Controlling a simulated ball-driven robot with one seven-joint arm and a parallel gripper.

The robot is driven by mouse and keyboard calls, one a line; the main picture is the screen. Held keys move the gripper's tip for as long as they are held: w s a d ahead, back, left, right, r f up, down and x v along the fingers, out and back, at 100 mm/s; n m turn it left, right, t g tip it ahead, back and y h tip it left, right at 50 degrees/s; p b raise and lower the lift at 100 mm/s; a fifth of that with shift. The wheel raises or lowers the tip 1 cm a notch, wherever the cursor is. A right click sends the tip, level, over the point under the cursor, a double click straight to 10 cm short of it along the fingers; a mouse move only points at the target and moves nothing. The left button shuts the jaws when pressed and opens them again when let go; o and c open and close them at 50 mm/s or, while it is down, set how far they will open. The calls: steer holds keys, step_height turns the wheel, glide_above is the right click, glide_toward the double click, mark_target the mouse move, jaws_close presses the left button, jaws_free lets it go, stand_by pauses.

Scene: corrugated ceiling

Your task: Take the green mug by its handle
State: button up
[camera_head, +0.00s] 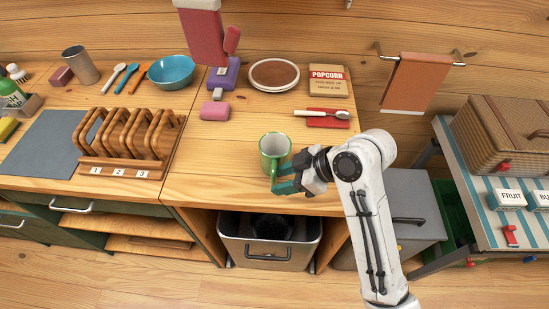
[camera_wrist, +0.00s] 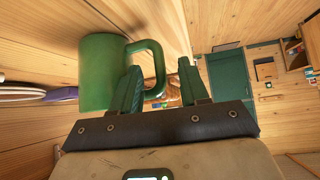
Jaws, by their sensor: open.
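The green mug (camera_head: 266,160) stands upright near the front edge of the wooden counter, with a pale inside. In the wrist view the mug (camera_wrist: 98,75) appears tipped by the camera's angle, and its handle (camera_wrist: 157,62) juts toward my fingers. My gripper (camera_head: 277,179) is at the mug's front right, by the handle side. In the wrist view my gripper (camera_wrist: 162,82) is open. One finger overlaps the handle's loop and the other is beyond its outer bar, so the bar shows between them. I cannot tell whether either finger touches it.
A wooden rack (camera_head: 130,145) stands left of the mug. A pink block (camera_head: 215,110) and a red-and-white item (camera_head: 322,118) lie behind it. A popcorn box (camera_head: 327,82) and a round dish (camera_head: 274,74) are farther back. A grey bin (camera_head: 268,252) sits below the counter. The counter around the mug is clear.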

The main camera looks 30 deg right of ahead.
steer(key=shift+x, duration=1.2)
steer(key=shift+c, duration=0.3)
jaws_close()
